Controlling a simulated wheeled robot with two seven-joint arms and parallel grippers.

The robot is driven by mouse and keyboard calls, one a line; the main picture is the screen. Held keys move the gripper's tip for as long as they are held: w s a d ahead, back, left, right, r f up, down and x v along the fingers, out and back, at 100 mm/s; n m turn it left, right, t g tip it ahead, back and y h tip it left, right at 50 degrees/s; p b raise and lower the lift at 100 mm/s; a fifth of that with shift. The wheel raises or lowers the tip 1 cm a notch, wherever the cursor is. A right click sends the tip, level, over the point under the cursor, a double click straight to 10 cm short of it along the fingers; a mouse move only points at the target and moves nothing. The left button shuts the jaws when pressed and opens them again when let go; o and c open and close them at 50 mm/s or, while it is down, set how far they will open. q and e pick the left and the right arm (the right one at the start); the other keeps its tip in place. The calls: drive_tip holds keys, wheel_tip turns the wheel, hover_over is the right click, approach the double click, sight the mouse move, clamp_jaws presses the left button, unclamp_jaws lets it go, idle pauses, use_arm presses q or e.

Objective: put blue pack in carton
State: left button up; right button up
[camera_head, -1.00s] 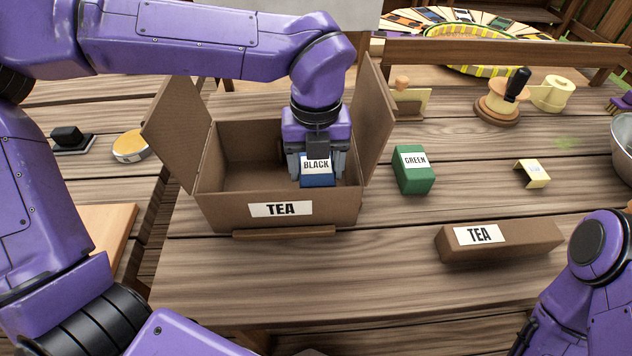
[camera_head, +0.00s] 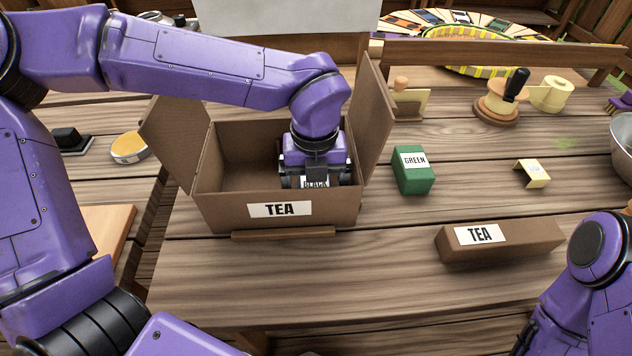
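The open brown carton (camera_head: 232,208) with a white TEA label stands on the table, its side flaps raised. My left gripper (camera_head: 315,184) points down inside the right part of the carton. The blue pack (camera_head: 315,183) is between its fingers, low in the carton; only part of its BLACK label shows. The carton's front wall and the gripper hide the rest of the pack and the fingertips, so I cannot tell whether the fingers still press on it. My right gripper (camera_head: 527,340) is at the bottom right edge, mostly cut off, its fingers unclear.
A green pack (camera_head: 414,170) stands right of the carton. A brown TEA lid (camera_head: 505,240) lies at front right, and a small folded yellow card (camera_head: 532,173) sits behind it. A wooden stamp (camera_head: 500,104) and a tape roll (camera_head: 553,93) are at back right. The front middle table is clear.

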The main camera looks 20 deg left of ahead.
use_arm(q)
wheel_tip(320, 180, up, 12)
drive_tip(key=p, duration=0.1)
drive_tip(key=shift+r, duration=0.2)
